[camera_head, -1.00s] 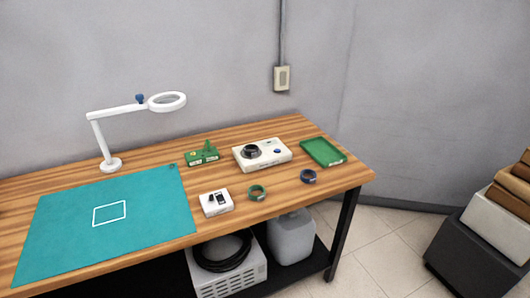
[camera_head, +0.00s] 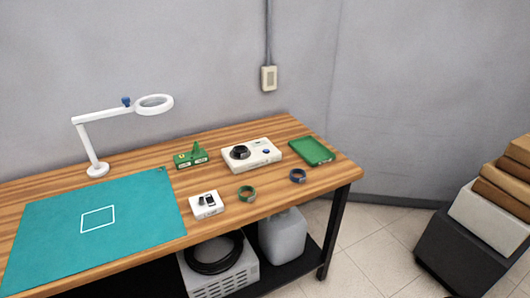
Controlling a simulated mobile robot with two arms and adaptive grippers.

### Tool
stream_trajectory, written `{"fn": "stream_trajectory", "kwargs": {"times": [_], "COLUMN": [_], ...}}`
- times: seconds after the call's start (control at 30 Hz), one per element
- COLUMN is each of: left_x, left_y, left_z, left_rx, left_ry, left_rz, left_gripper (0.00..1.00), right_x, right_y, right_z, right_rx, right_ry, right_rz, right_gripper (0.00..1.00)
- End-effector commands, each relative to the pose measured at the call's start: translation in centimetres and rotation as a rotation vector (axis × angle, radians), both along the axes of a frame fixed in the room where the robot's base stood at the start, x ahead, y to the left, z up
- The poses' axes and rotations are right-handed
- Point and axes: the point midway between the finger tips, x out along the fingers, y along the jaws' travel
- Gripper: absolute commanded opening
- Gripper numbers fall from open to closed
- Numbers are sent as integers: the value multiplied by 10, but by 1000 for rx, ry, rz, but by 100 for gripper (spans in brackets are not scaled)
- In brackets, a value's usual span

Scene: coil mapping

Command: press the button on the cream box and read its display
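A cream box (camera_head: 262,160) stands toward the back right of the wooden table. A smaller white box (camera_head: 207,210) with dark parts on top stands nearer the front edge. Neither of my grippers is in view.
A teal mat (camera_head: 60,240) with a white outlined rectangle covers the table's left. A magnifier lamp (camera_head: 97,168) stands behind it. A green block (camera_head: 190,160) and a green tray (camera_head: 312,151) flank the cream box. Stacked boxes (camera_head: 470,245) stand on the floor at right.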

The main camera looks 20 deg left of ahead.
Motion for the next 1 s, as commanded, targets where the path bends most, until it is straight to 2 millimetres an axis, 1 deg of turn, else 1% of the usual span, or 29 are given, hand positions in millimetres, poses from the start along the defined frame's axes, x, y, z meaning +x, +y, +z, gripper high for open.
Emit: {"fn": "stream_trajectory", "kwargs": {"times": [0.23, 0.27, 0.3, 0.37, 0.4, 0.57, 0.6, 1.0], "left_x": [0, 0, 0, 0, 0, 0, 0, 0], "left_y": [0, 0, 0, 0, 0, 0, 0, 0], "left_z": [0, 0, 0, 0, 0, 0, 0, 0], "left_rx": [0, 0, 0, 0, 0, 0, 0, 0], "left_ry": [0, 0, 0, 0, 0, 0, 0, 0], "left_rz": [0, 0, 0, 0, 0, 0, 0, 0], "left_gripper": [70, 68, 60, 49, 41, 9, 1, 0], "right_x": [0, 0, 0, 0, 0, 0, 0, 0], "right_y": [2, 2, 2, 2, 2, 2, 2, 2], "right_z": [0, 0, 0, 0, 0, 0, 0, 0], "right_rx": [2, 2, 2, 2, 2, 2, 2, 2], "right_ry": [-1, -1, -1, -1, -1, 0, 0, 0], "right_rz": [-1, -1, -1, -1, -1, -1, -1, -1], "right_gripper": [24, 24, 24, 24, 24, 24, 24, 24]}}
